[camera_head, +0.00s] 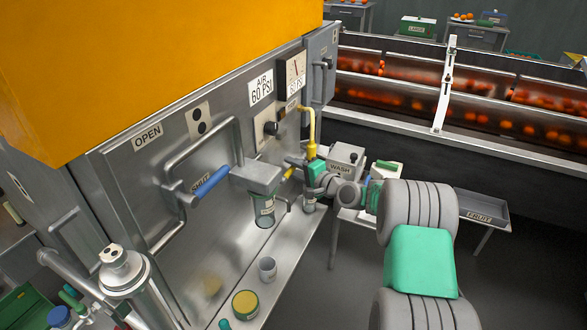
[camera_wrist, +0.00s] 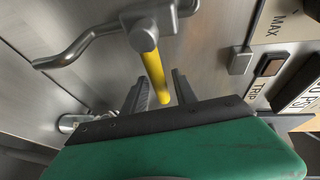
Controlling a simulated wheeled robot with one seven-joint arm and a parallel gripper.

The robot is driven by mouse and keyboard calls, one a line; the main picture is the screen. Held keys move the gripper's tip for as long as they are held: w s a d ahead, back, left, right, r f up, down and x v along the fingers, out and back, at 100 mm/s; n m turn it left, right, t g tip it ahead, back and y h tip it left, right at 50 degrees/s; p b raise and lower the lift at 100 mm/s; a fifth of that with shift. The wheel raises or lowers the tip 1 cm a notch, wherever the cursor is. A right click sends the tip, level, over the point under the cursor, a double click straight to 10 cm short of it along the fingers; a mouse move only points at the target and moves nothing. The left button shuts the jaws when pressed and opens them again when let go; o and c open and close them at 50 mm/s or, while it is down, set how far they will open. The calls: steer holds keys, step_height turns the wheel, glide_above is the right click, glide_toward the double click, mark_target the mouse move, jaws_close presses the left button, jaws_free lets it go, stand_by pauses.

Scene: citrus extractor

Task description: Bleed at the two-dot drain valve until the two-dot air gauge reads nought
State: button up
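A grey valve (camera_wrist: 150,32) with a downturned spout and a yellow handle (camera_wrist: 155,75) is on the steel panel. Its yellow handle also shows in the head view (camera_head: 288,174). My gripper (camera_wrist: 163,92) is open, with a dark finger on either side of the handle's end. I cannot tell whether either finger touches it. In the head view my gripper (camera_head: 298,165) reaches the panel from the right. A dial gauge (camera_head: 292,72) is beside the "AIR 60 PSI" label (camera_head: 261,88). Its needle looks close to upright, but the scale and any dots are too small to read.
A bent yellow pipe (camera_head: 311,128) stands close above my gripper. A blue-gripped handle (camera_head: 210,186) and a two-dot plate (camera_head: 199,125) are to the left. A beaker (camera_head: 265,210), a grey cup (camera_head: 267,268) and a yellow-topped tin (camera_head: 245,303) stand on the ledge.

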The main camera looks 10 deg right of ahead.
jaws_close()
stand_by(1.2)
